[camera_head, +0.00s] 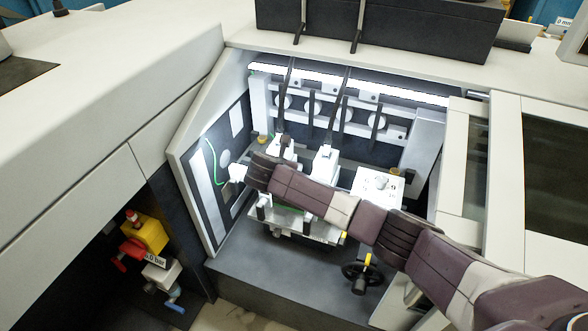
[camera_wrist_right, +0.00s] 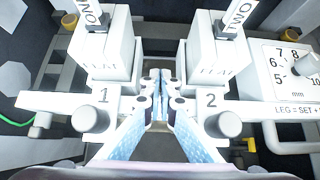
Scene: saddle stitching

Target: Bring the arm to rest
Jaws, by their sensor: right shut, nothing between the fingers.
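My right arm (camera_head: 340,208) comes in from the right and reaches across the open machine bay. In the right wrist view my right gripper (camera_wrist_right: 160,78) is shut and empty, its fingers pointing into the gap between two white stitching heads. The head marked 1 (camera_wrist_right: 101,48) is on the left and the head marked 2 (camera_wrist_right: 216,48) on the right. I cannot tell whether the fingers touch either one. In the head view, my arm hides parts of the bay, and I cannot make out the right fingertips. My left gripper is not in view.
Round knobs (camera_wrist_right: 229,124) stick out beside the fingers. A white dial plate (camera_wrist_right: 291,68) is at the right. The bay has a side wall (camera_head: 200,190) on the left and a black handwheel (camera_head: 360,272) below my arm. A yellow-and-red valve unit (camera_head: 148,235) sits lower left.

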